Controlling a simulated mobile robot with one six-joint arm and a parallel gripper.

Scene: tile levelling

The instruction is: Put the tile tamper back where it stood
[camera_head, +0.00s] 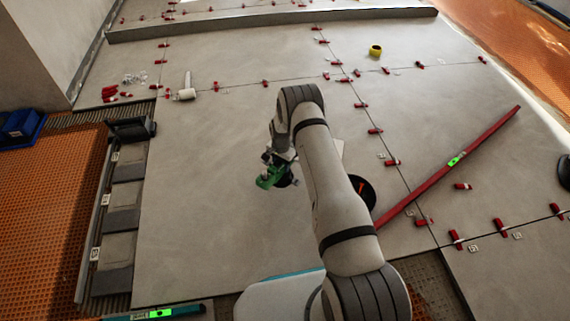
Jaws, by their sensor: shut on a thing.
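My gripper (273,160) is above the large grey tile in the middle of the head view. It is shut on a green tool with a dark part on its right, which I take to be the tile tamper (267,180). My gripper's fingers and wrist partly cover it. The picture does not clearly show whether the tamper touches the tile.
A white mallet (187,90) and red wedges (110,94) lie at upper left. A red spirit level (455,160) lies diagonally at right. A yellow roll (375,50) is farther back. A dark round thing (362,190) is partly behind my arm. The tile left of my gripper is clear.

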